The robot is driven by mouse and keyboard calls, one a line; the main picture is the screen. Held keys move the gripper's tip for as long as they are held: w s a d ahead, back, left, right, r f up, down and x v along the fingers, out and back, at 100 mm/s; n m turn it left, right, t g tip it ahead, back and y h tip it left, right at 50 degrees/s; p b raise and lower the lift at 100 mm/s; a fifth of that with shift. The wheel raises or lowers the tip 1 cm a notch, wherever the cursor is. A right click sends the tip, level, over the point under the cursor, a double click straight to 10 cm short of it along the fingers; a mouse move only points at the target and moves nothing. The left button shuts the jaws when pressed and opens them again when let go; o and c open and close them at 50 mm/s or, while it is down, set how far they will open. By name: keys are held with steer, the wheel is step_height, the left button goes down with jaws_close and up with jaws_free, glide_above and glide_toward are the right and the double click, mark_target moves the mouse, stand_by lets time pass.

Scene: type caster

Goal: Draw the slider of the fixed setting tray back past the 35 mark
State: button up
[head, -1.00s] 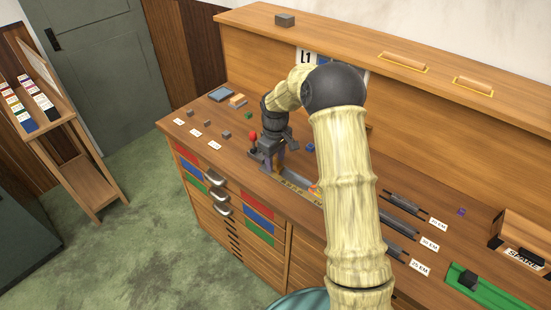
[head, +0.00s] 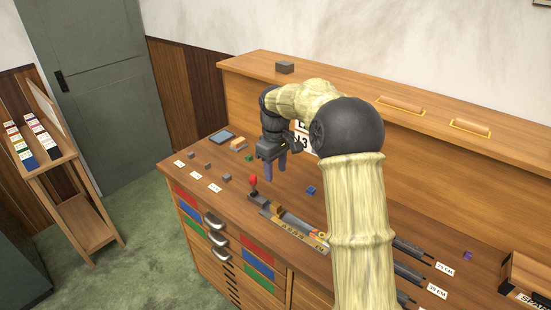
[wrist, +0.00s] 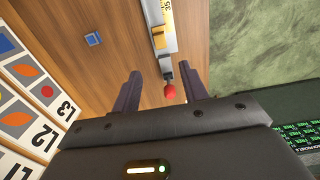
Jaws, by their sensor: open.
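The setting tray (head: 293,229) is a narrow metal channel with a yellow scale strip, lying along the front of the wooden counter. A red ball knob (head: 253,180) stands up at its left end. In the wrist view, part of the tray (wrist: 170,43) enters from the top, with a brass-coloured block (wrist: 158,38) on it and the red knob (wrist: 169,91) at its near end. My gripper (head: 276,173) is open and empty, raised above the counter. In the wrist view the knob appears between my gripper's fingers (wrist: 161,82). The slider's reading is too small to tell; my arm hides the tray's right end.
A blue block (head: 311,190) lies behind the tray. Small grey blocks and white labels (head: 215,187) are at the counter's left. Dark bars (head: 412,249) with labels lie to the right. L-numbered cards (wrist: 35,140) stand at the back.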

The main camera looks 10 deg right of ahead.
steer(key=shift+r, duration=1.8)
steer(key=s+d+f+m+t+p, duration=0.1)
steer(key=s+f+m, duration=0.2)
steer(key=s, duration=1)
steer(key=s+d+f+m+t+p, duration=0.1)
steer(key=s+m, duration=0.4)
steer(key=s, duration=0.9)
step_height(320, 180, down, 3)
steer(key=shift+d+r+t, duration=0.2)
steer(key=shift+d+t, duration=0.1)
steer(key=shift+d, duration=0.3)
